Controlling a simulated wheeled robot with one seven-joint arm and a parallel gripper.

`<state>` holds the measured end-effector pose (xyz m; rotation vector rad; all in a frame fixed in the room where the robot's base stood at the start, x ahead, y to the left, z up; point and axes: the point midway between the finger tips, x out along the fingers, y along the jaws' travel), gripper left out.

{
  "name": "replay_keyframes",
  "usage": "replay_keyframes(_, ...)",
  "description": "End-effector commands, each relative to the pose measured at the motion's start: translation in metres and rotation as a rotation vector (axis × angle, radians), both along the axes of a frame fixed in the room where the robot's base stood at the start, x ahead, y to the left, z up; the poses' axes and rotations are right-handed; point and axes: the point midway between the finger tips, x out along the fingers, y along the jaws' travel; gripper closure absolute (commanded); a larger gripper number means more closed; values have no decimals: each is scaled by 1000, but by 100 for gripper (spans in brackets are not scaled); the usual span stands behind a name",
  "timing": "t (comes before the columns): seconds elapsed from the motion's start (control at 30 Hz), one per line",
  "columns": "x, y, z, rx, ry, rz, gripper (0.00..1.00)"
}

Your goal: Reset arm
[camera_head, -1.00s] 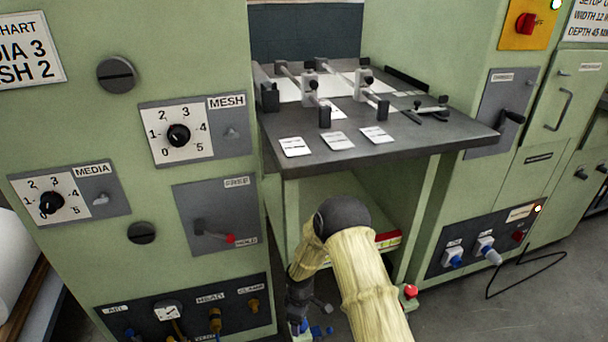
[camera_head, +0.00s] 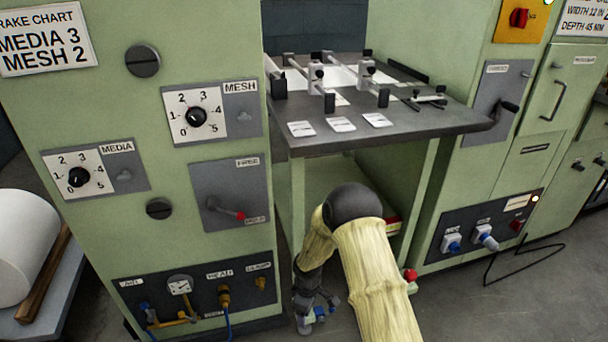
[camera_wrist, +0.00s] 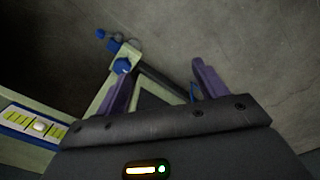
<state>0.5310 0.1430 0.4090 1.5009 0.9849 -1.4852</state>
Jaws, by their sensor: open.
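My arm, in a ribbed cream sleeve with a dark round joint, reaches down in front of the machine in the head view. My gripper (camera_head: 318,318) hangs low, near the floor by the base of the green cabinet. In the wrist view my gripper (camera_wrist: 160,85) shows two purple fingers spread apart, with nothing held between them. It points at the grey floor and a pale green frame part with blue fittings (camera_wrist: 122,64).
A green cabinet carries the MESH dial (camera_head: 196,117), MEDIA dial (camera_head: 78,177) and FREE/HOLD lever (camera_head: 228,209). A dark bench (camera_head: 400,137) holds clamps and white cards. A white roll (camera_head: 25,245) lies at left. Black cable (camera_head: 525,272) lies on open floor at right.

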Motion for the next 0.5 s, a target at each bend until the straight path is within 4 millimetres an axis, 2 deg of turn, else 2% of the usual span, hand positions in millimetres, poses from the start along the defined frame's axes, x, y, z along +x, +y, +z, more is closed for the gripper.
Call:
replay_keyframes(0.27, -2, -19, 42, -3, -23, -112, 29)
replay_keyframes(0.37, -5, -28, 63, -3, -35, -166, 29)
replay_keyframes(0.5, -14, -44, 102, 1, -58, -275, 29)
